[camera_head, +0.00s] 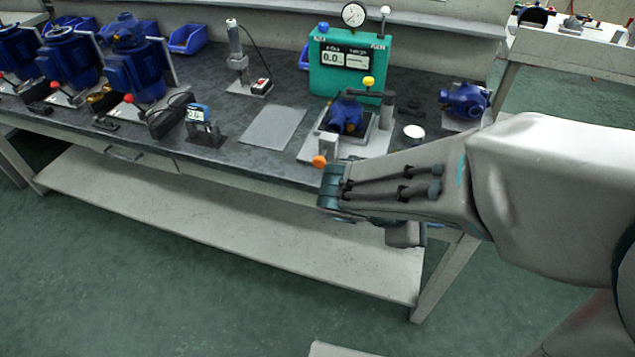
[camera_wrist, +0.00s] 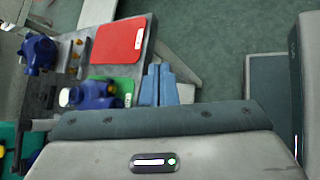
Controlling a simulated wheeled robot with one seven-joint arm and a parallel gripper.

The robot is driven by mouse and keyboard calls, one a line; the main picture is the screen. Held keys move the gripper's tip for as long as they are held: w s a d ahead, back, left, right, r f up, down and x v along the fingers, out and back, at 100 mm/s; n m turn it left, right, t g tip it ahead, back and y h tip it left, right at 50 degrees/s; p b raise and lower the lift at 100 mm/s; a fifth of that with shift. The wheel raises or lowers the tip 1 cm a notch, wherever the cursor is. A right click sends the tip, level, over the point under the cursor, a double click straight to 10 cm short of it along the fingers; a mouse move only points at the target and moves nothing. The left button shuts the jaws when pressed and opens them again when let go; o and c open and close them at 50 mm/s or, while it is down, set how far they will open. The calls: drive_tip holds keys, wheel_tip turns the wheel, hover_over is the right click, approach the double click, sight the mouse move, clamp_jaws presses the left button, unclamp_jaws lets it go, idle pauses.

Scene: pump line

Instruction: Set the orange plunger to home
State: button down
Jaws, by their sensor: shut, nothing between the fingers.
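The orange plunger (camera_head: 319,161) shows as a small orange ball at the front edge of a light base plate (camera_head: 362,153) on the bench. That plate carries a blue pump part (camera_head: 345,117). My gripper (camera_head: 330,188) is just below and slightly right of the orange ball in the head view. I cannot tell whether they touch. In the wrist view the two blue fingers (camera_wrist: 159,84) stand side by side, closed and with nothing between them. I cannot make out the orange plunger clearly in that view.
A teal test box (camera_head: 350,68) with a dial gauge stands behind the plate. Several blue pumps (camera_head: 135,65) line the bench's left. A bare grey plate (camera_head: 273,127) lies left of the fixture. In the wrist view a red sheet (camera_wrist: 120,40) lies beside the pump parts.

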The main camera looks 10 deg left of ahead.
sight(317, 165)
drive_tip(key=a+f+n+t+y+b, duration=0.3)
drive_tip(key=a+n, duration=0.5)
drive_tip(key=a, duration=0.5)
drive_tip(key=a+f+n+t+y+b, duration=0.4)
drive_tip(key=a+n+t+b, duration=0.3)
drive_tip(key=a, duration=0.6)
drive_tip(key=s+f+n+t, duration=0.1)
drive_tip(key=n+t, duration=0.1)
drive_tip(key=t, duration=0.1)
drive_tip(key=shift+f, duration=0.3)
drive_tip(key=shift+w, duration=0.1)
drive_tip(key=w+b, duration=0.1)
drive_tip(key=w, duration=0.3)
drive_tip(key=w+d+b, duration=0.1)
drive_tip(key=w, duration=0.4)
drive_tip(key=w+b, duration=0.1)
drive_tip(key=w, duration=0.4)
drive_tip(key=shift+d+r+b, duration=0.3)
drive_tip(key=shift+r+b, duration=0.05)
drive_tip(key=shift+a, duration=0.1)
